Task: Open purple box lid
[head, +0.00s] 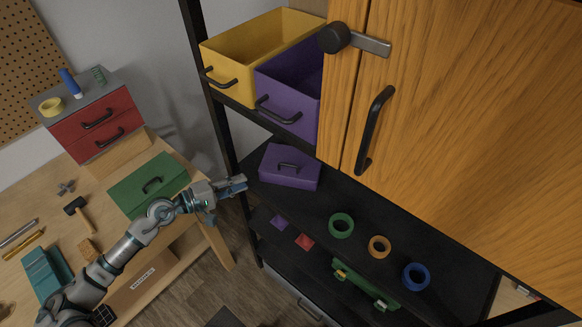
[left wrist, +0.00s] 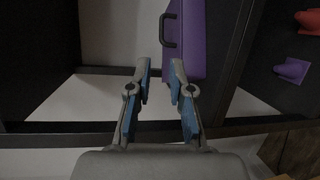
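The purple box (head: 290,167) sits on a black shelf, with its lid down and a dark handle (head: 289,167) on top. In the left wrist view the purple box (left wrist: 190,35) shows beyond my fingers, with its dark handle (left wrist: 168,31) at its left side. My left gripper (head: 240,185) is to the left of the box at the shelf edge, apart from it. It also shows in the left wrist view (left wrist: 158,75), open with nothing between its fingers. My right gripper is not in view.
An open purple bin (head: 290,75) and a yellow bin (head: 255,50) stand on the shelf above. A black rack post (head: 212,90) rises beside my left gripper. Green (head: 341,225), orange (head: 379,247) and blue (head: 416,276) rings lie right of the box. A wooden cabinet door (head: 460,120) fills the right.

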